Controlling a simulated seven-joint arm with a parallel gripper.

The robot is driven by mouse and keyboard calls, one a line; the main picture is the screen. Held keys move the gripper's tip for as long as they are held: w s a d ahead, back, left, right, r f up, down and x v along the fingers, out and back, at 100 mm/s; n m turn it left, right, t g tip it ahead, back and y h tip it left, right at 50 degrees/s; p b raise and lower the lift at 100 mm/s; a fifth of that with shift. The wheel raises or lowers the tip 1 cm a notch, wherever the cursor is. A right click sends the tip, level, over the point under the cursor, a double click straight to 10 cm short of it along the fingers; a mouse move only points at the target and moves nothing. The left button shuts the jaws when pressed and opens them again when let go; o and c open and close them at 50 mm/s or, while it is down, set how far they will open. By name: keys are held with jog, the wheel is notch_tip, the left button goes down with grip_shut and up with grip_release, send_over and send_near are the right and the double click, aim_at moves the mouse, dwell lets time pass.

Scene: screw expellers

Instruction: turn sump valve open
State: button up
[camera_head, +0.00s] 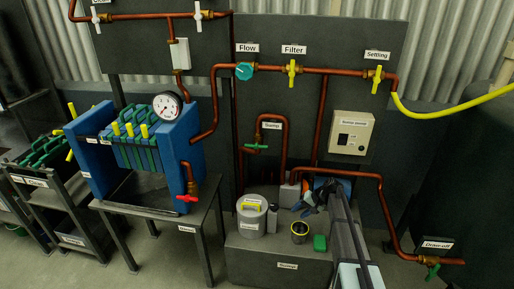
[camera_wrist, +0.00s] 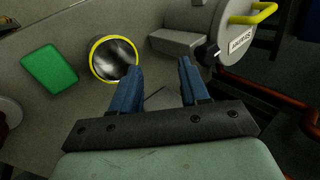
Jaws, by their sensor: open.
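The sump valve (camera_head: 257,147) has a green handle that lies level across a copper pipe, below the label "Sump" (camera_head: 271,125) in the head view. I do not make it out in the wrist view. My gripper (camera_head: 308,202) is to the right of the valve and lower in the head view, over the grey bench. In the wrist view its blue fingers (camera_wrist: 160,82) are apart with nothing between them. In the head view the fingertips are small and hard to make out.
On the grey bench (camera_head: 277,262) stand a lidded canister (camera_head: 251,218) with a yellow handle, a yellow-rimmed cup (camera_head: 299,232) and a green block (camera_head: 320,243). The cup (camera_wrist: 113,59) is close to my left finger in the wrist view. Copper pipes surround the valve.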

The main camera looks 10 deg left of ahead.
jog(key=w+a+r+n+y, duration=0.1)
jog(key=w+a+r+y, duration=0.25)
jog(key=w+r, duration=0.4)
jog(key=w+a+r+y, duration=0.3)
jog(key=w+a+r, duration=0.1)
jog(key=w+r, duration=0.4)
jog(key=n+y, duration=0.3)
jog(key=y, duration=0.2)
send_near(258, 146)
jog(key=shift+h, duration=0.25)
jog(key=a, duration=1)
jog(key=shift+w+a+f, duration=0.15)
jog(key=shift+w+a, duration=0.15)
jog(key=shift+w, duration=0.1)
jog(key=shift+c, duration=0.3)
grip_shut()
